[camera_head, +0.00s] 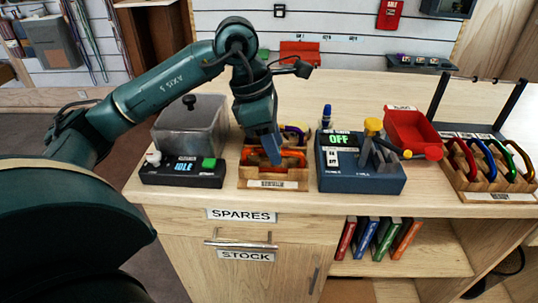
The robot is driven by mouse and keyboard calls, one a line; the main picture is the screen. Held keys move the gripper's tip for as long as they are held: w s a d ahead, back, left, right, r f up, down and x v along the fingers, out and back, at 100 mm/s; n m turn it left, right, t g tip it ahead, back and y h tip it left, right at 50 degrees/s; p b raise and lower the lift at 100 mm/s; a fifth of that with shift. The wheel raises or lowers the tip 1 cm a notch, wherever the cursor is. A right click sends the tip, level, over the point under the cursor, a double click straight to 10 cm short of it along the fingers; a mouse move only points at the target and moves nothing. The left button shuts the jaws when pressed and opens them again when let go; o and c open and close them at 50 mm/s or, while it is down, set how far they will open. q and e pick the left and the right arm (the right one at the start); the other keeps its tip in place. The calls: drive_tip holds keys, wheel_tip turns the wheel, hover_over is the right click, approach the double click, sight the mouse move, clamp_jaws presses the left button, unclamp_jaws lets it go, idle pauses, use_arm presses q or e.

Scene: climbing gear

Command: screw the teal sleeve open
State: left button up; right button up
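My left gripper (271,150) points down over a small wooden tray (262,184) on the counter. Its fingertips are at an orange carabiner (292,158) in the tray. Whether the fingers touch or grip it cannot be seen, and neither can the gap between them. A yellow and purple piece (296,131) shows behind the orange one. The teal sleeve cannot be made out; my gripper covers part of the tray. My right gripper is not in view.
Left of the tray is a clear box on a black base (185,172) reading IDLE. Right of it is a blue-grey device (361,181) reading OFF, with a yellow-knobbed lever. A red bin (410,128) and a wooden rack (490,180) of coloured carabiners stand farther right.

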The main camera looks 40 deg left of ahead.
use_arm(q)
drive_tip(key=shift+s, duration=0.1)
idle(0.3)
drive_tip(key=shift+s+d, duration=0.4)
drive_tip(key=shift+s, duration=0.15)
drive_tip(key=shift+f+b, duration=0.2)
drive_tip(key=shift+b, duration=0.2)
drive_tip(key=shift+f+b, duration=1.1)
drive_tip(key=shift+f, duration=0.15)
drive_tip(key=shift+w+a, duration=0.4)
drive_tip(key=shift+w, duration=0.25)
drive_tip(key=shift+r, duration=0.1)
